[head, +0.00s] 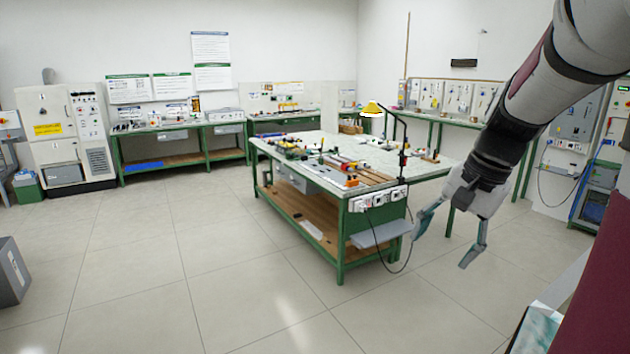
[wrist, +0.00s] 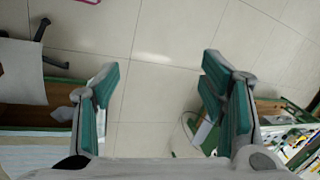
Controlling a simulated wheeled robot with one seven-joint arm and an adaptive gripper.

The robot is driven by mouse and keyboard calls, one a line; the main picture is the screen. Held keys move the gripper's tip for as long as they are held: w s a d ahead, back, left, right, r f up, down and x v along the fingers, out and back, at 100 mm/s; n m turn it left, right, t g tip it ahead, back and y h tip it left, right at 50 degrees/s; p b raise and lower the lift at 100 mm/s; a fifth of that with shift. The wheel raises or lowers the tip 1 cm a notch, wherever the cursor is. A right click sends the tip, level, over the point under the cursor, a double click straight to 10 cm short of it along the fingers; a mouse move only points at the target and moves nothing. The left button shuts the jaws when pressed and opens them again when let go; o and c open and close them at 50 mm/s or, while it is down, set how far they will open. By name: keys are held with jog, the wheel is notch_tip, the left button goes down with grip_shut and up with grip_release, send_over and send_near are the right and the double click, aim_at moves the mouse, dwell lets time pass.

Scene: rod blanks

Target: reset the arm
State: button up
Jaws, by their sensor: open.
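My gripper (head: 450,237) hangs at the right side of the head view, at the end of my arm, with its fingers pointing down. The fingers are spread and nothing is between them. In the wrist view my gripper (wrist: 157,90) shows two teal-padded fingers wide apart, with bare tiled floor between them. In the head view it appears in front of the right end of the green-framed workbench; no contact shows.
The green workbench (head: 341,223) stands mid-room with tools and parts on top and a yellow lamp (head: 372,108). More benches (head: 184,128) and a grey cabinet (head: 66,138) line the walls. A grey bin (head: 10,272) is at left. The front floor is clear.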

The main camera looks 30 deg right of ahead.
jog(key=s+a+n+t, duration=0.1)
jog(key=s+a+n, duration=0.2)
jog(key=a+n, duration=0.4)
jog(key=s+a+n+t+h, duration=0.1)
jog(key=s+a+n, duration=0.2)
jog(key=a, duration=1.4)
jog(key=r+n, duration=0.1)
jog(key=n, duration=0.3)
jog(key=shift+a, duration=0.35)
